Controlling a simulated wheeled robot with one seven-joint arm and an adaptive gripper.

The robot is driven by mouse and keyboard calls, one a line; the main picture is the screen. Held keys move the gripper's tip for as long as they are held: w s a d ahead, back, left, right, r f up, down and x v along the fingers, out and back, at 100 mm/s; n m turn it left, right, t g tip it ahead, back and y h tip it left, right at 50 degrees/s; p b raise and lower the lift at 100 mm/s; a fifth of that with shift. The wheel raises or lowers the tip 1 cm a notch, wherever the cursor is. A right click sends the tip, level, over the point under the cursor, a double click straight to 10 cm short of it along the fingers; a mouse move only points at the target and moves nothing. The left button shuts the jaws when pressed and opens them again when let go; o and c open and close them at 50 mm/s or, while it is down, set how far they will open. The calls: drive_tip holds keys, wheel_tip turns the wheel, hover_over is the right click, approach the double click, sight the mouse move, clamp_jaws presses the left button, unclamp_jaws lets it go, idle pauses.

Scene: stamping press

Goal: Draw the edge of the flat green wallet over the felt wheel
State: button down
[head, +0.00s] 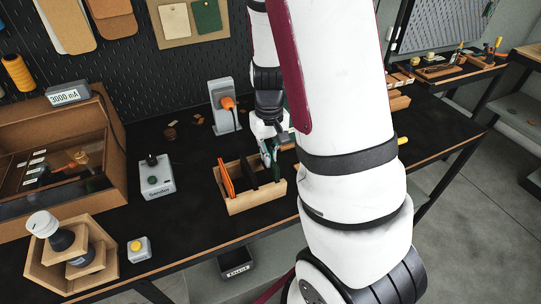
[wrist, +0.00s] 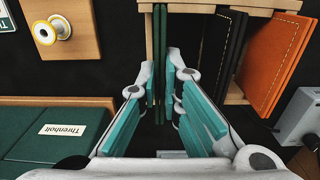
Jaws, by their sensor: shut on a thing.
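The flat green wallet (wrist: 160,40) stands edge-on in a slot of the light wooden rack (head: 258,202). My gripper (wrist: 161,75) has its fingertips on either side of the wallet and is shut on it. In the head view my gripper (head: 269,153) is low at the rack's right part, and the wallet is mostly hidden there. A grey upright stand with an orange part (head: 228,104) is behind the rack; I cannot tell for certain whether it carries the felt wheel.
An orange wallet (wrist: 273,62) and a black wallet (wrist: 225,50) share the rack. A small grey control box (head: 156,180) stands left of it. A wooden bin (head: 60,225) and cabinet are at the left. Dark table top is clear between the rack and the stand.

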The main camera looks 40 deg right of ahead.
drive_tip(key=shift+r, duration=0.1)
drive_tip(key=shift+r+p, duration=1.95)
drive_tip(key=shift+r, duration=1.5)
